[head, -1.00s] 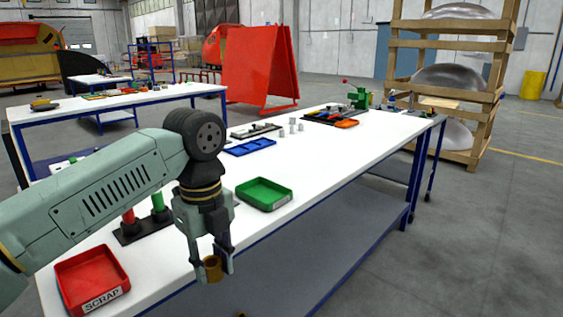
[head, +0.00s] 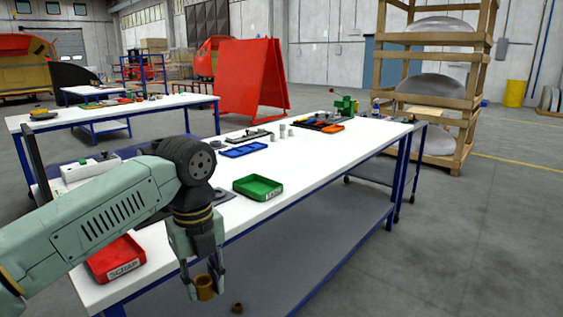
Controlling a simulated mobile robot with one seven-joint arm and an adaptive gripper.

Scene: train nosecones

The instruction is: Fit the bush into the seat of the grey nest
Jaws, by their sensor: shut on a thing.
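My gripper (head: 203,284) points down with its fingers closed around a brown-gold bush (head: 205,289), which looks like a short hollow cylinder. The gripper and bush hang in front of the near edge of the white bench, between the red scrap tray and the green tray in the picture. A similar small brown ring-shaped piece (head: 237,308) lies low down, apart from the gripper, at the bottom of the head view. I cannot pick out the grey nest for certain; a low dark and grey fixture (head: 249,136) lies far along the bench.
The white bench (head: 318,165) runs away to the right. On it are a red scrap tray (head: 117,260), a green tray (head: 258,187), a blue tray (head: 243,150) and small grey cylinders (head: 283,131). My arm covers part of the bench. Open floor lies to the right.

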